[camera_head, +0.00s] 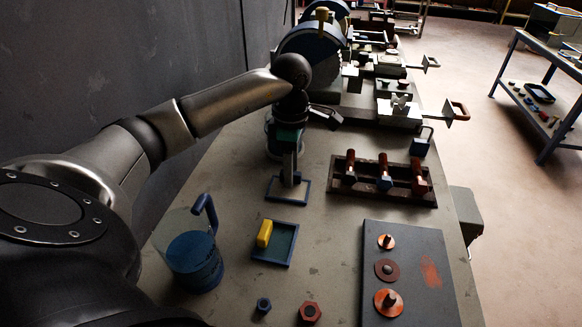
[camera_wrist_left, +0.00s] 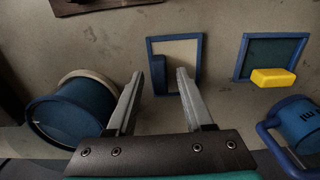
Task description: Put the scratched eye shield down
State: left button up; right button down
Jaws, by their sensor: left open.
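A square blue-framed piece with a pale pane, which looks like the eye shield (camera_head: 272,202), lies flat on the grey table. It also shows in the left wrist view (camera_wrist_left: 184,46), with a dark blue block at its left edge. Scratches are too small to tell. My left gripper (camera_head: 290,181) points down over the far part of the frame and hides some of it. In the left wrist view its two fingers (camera_wrist_left: 158,88) are apart, with the blue block seen between them; I see nothing clamped. My right gripper is out of view.
A blue tray (camera_head: 292,252) with a yellow block (camera_head: 264,233) lies nearer. A blue jug (camera_head: 194,262) stands left. A rack (camera_head: 400,191) of upright pieces and a dark board (camera_head: 432,243) are right. A round blue container (camera_wrist_left: 70,112) stands close beside my left finger.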

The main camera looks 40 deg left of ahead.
pick_arm(q)
notch_tip(320, 180, up, 7)
jog(key=shift+f+p, duration=0.1)
jog(key=shift+p, duration=0.8)
notch_tip(320, 180, up, 6)
jog(key=shift+f+p, duration=0.25)
jog(key=shift+p, duration=0.25)
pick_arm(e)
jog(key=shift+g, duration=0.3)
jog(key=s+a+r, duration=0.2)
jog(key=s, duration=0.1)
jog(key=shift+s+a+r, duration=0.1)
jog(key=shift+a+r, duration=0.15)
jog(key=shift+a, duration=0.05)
